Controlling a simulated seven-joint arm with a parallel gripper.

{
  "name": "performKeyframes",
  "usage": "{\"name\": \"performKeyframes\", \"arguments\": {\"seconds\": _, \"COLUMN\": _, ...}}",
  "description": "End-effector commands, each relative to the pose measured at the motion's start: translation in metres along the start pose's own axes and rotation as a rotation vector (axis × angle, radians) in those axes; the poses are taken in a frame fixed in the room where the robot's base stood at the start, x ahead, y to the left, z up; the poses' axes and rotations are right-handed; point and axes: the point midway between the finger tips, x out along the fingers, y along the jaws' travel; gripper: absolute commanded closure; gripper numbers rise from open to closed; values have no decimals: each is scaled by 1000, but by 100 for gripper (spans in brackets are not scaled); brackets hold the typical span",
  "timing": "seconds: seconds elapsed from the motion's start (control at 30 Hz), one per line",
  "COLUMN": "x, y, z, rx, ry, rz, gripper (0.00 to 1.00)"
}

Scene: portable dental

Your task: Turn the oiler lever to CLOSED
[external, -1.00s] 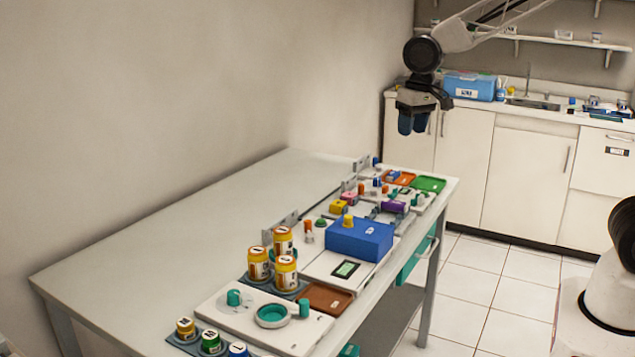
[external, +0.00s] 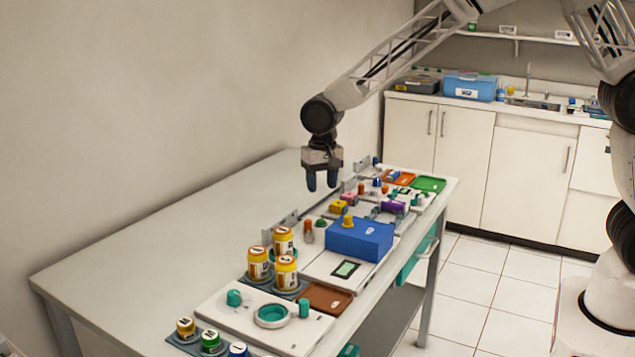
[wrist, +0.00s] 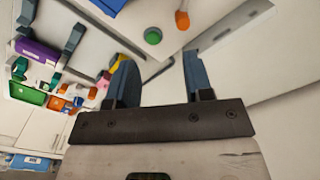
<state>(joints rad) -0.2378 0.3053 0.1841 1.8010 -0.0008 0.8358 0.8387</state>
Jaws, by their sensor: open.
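My gripper (external: 321,184) is open and empty. In the external view it hangs above the table, behind the blue box and left of the far stations. Its two blue-grey fingers point down; in the wrist view the gripper (wrist: 160,75) shows its fingers spread apart. No label reading oiler or CLOSED is legible, so I cannot tell which part is the oiler lever. A small orange-tipped post (external: 308,226) stands beside a green button (external: 320,223) on the white panel. In the wrist view the orange tip (wrist: 182,20) and green button (wrist: 152,36) lie beyond the fingers.
The blue box (external: 360,240) with a yellow knob (external: 348,220) stands on the panel. Amber jars (external: 284,275) stand nearer the camera. A purple block (external: 394,208) and a green tray (external: 428,184) are at the far end. The table's left side (external: 190,235) is clear.

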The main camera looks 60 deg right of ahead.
Motion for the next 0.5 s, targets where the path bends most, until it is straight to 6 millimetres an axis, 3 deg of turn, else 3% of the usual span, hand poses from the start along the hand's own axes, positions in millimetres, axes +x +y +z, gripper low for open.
{"name": "performKeyframes", "arguments": {"seconds": 0.2, "x": 29, "y": -27, "z": -8, "rx": 35, "ry": -9, "rz": 9, "gripper": 53}}
{"name": "performKeyframes", "arguments": {"seconds": 0.5, "x": 38, "y": -34, "z": -9, "rx": 45, "ry": -11, "rz": 12, "gripper": 53}}
